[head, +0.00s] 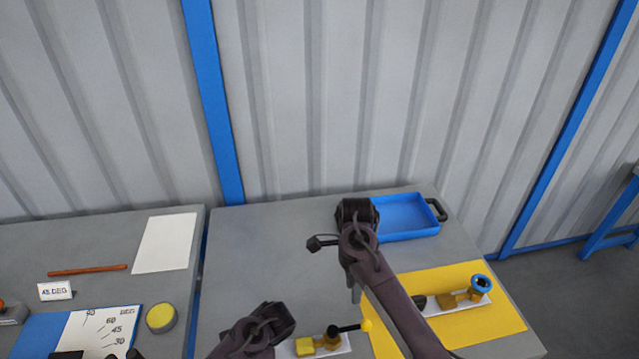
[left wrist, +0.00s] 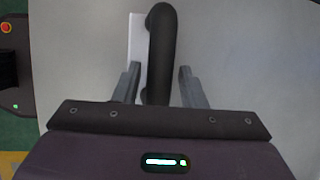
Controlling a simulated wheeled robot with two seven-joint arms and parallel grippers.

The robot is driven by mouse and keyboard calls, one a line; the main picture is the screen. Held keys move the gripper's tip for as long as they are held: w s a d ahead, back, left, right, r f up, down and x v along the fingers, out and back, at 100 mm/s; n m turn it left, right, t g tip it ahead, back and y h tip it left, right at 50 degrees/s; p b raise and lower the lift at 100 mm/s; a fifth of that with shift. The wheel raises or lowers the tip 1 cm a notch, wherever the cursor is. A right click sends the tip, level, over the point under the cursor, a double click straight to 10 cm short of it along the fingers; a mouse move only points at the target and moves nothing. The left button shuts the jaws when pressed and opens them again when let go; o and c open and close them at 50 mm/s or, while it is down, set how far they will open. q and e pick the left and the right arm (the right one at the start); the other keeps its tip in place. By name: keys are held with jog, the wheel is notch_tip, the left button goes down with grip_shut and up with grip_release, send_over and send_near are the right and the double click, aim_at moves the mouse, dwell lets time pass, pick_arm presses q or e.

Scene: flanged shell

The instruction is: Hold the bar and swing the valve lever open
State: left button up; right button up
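In the left wrist view, a thick black bar (left wrist: 162,50) with a rounded end runs between the spread fingers of my left gripper (left wrist: 160,85). A gap shows beside it on the right, so the gripper is open around the bar, not closed on it. In the head view, my left gripper (head: 270,322) is at the bottom centre and hides the bar. Just right of it is a brass valve (head: 318,346) with a black lever (head: 346,329) ending in a yellow knob. My right gripper (head: 356,212) is near the blue tray, away from the lever; its fingers are not clear.
The blue tray (head: 405,232) with a black handle stands at the back right. A yellow mat (head: 480,328) holds another valve with a blue round handle (head: 480,284). My right arm crosses the mat's left side. The table's back left is clear.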

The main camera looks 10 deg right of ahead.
pick_arm(q)
jog(key=shift+o, duration=0.8)
